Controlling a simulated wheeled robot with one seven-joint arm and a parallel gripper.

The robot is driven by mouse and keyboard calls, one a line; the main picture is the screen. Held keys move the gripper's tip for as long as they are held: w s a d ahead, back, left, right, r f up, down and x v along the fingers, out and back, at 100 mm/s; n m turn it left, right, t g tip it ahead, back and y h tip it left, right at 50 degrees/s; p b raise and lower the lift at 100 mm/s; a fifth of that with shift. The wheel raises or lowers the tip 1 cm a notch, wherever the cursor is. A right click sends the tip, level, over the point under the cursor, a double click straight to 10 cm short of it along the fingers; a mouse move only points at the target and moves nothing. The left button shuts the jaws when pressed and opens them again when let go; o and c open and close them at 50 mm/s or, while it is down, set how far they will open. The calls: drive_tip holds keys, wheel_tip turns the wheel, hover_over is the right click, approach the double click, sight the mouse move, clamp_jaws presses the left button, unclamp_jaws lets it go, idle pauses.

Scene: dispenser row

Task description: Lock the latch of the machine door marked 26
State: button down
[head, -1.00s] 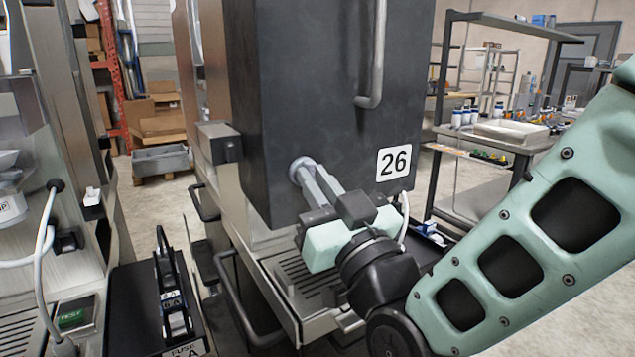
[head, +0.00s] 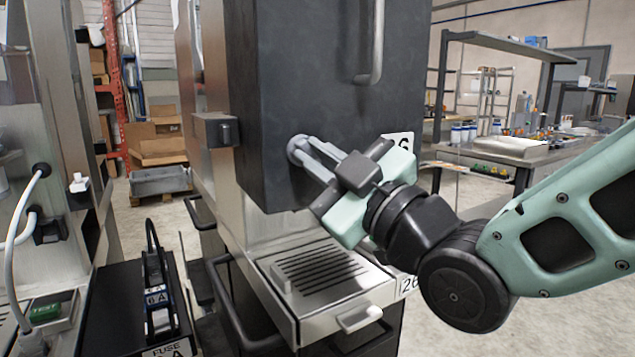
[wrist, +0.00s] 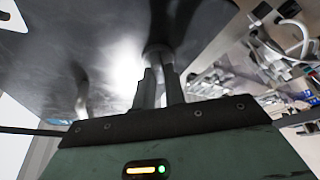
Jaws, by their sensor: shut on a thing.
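The machine door (head: 300,90) is a dark grey panel with a vertical bar handle (head: 372,45) near its top right. The latch (head: 298,150) is a round metal knob low on the door's left part. My gripper (head: 312,153) reaches it from the right, its two grey fingers shut on the latch. In the wrist view the fingers (wrist: 160,85) meet the latch stem (wrist: 158,52) under the dark door surface. The latch's exact turn is hidden by the fingers.
A drip tray (head: 315,270) with a slotted grate juts out below the door. A dark block (head: 215,130) sits at the machine's left edge. A black fuse box (head: 150,300) and another machine stand at left. A workbench (head: 500,150) stands back right.

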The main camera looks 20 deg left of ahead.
drive_tip(key=n+g+b, duration=0.1)
drive_tip(key=n+b, duration=0.1)
drive_tip(key=n, duration=0.2)
drive_tip(key=n+g+h+b, duration=0.1)
drive_tip(key=n, duration=0.3)
drive_tip(key=n+g+b, duration=0.2)
drive_tip(key=n, duration=0.1)
drive_tip(key=shift+r+n+h+b, duration=0.1)
drive_tip(key=shift+n+h+b, duration=0.2)
drive_tip(key=shift+n+h, duration=0.1)
drive_tip(key=shift+n, duration=0.3)
drive_tip(key=c, duration=1.5)
unclamp_jaws()
drive_tip(key=shift+o, duration=0.2)
